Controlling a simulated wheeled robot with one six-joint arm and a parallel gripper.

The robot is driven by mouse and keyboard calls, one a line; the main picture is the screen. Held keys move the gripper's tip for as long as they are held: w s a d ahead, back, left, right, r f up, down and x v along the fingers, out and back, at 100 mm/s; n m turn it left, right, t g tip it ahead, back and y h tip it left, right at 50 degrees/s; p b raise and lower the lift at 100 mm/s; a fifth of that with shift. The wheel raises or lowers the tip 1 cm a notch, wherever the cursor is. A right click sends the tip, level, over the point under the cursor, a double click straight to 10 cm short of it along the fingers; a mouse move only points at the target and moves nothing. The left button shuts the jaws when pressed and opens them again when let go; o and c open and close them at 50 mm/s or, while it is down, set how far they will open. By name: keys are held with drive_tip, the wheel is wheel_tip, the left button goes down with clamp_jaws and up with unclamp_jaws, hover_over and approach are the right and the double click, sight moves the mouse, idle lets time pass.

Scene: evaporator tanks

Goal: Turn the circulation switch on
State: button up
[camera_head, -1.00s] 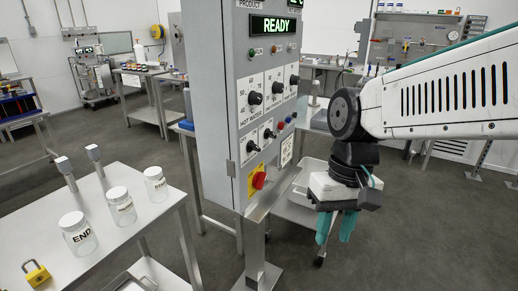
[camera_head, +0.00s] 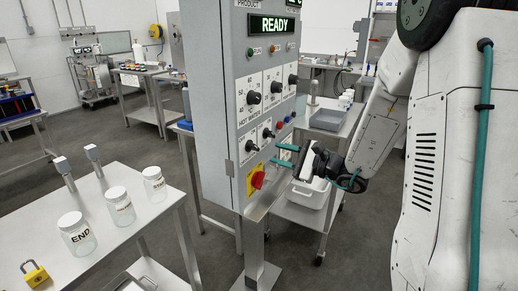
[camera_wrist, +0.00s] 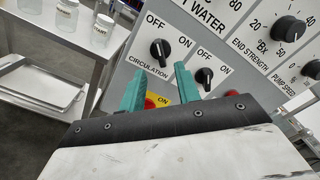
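The circulation switch is a black rotary knob (camera_wrist: 160,49) with OFF to its upper left and ON to its right in the wrist view. Its handle seems turned toward OFF. In the head view it is the lower-left knob (camera_head: 252,146) on the grey control panel (camera_head: 215,110). My gripper (camera_head: 278,154) has teal fingers that point at the panel, right of and slightly below the knob. In the wrist view my gripper (camera_wrist: 158,70) is open and empty, with its fingertips apart just below the knob. Contact with the panel cannot be told.
A second OFF/ON knob (camera_wrist: 204,77) sits right of the circulation switch. A steel table (camera_head: 150,215) with labelled jars stands left. A cart with a white tray (camera_head: 308,193) stands behind my gripper.

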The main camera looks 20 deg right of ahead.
sight(257, 148)
drive_tip(key=x, duration=0.7)
drive_tip(key=shift+w+a, duration=0.25)
drive_tip(key=shift+w, duration=0.05)
drive_tip(key=shift+c, duration=0.3)
clamp_jaws()
